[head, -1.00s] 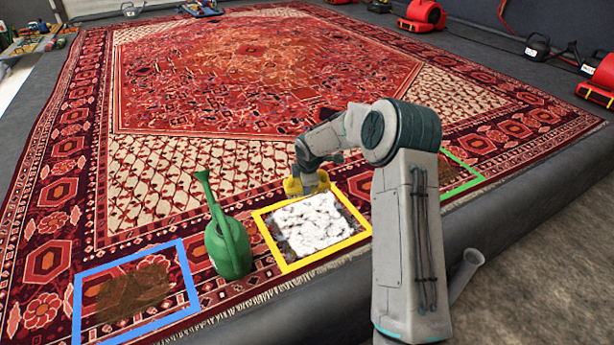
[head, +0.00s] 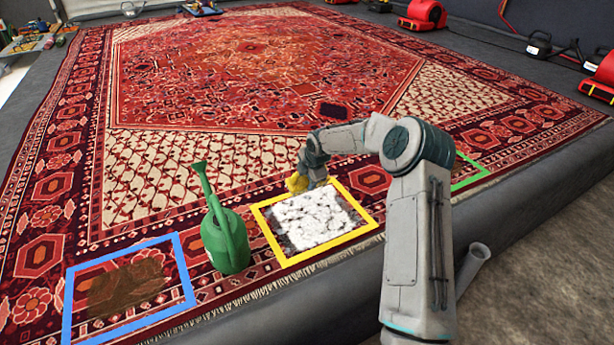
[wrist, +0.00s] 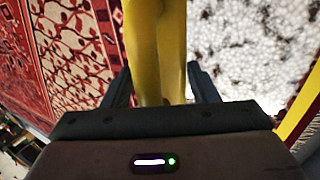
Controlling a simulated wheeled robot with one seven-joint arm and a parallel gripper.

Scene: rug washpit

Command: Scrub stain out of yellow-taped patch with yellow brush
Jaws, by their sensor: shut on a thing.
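The yellow-taped patch (head: 257,214) lies near the rug's front edge. White foam (head: 312,218) covers most of it, with dark stain showing along the left and right sides. My gripper (head: 308,176) is shut on the yellow brush (head: 297,183) at the far edge of the patch. In the wrist view, the brush's yellow handle (wrist: 155,50) stands between the two dark fingers, with foam to its right and patterned rug to its left. The bristles are hidden, so I cannot tell whether they touch the foam.
A green watering can (head: 226,240) stands just left of the yellow patch. A blue-taped patch (head: 68,300) with a brown stain (head: 128,287) lies farther left. A green-taped patch (head: 470,184) is partly behind my arm. Red blowers (head: 424,14) stand at the back. The rug's centre is clear.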

